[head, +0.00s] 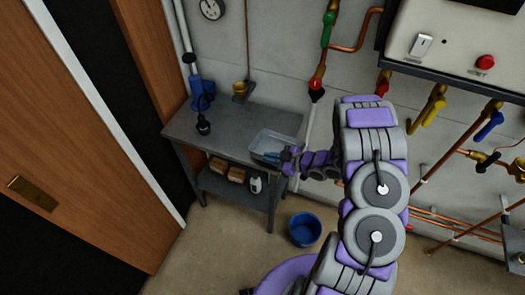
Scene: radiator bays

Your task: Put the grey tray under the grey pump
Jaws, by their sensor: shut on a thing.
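The light grey tray (276,139) is at the right end of the grey workbench, at a slight angle. I cannot tell whether it rests on the top or is held just above it. My gripper (273,156) reaches in from the right and is shut on the tray's near right side; my wrist hides part of that rim. No plainly grey pump shows. A blue pump-like fitting (201,88) hangs on a pale pipe at the wall above the bench's left end. A dark fitting (203,126) is below it, by the bench top.
The bench top (232,125) is clear between the dark fitting and the tray. A brass cup-like fitting (240,88) is on the wall behind. Brown blocks (236,174) and a white bottle (255,184) stand on the lower shelf. A blue bucket (304,229) is on the floor.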

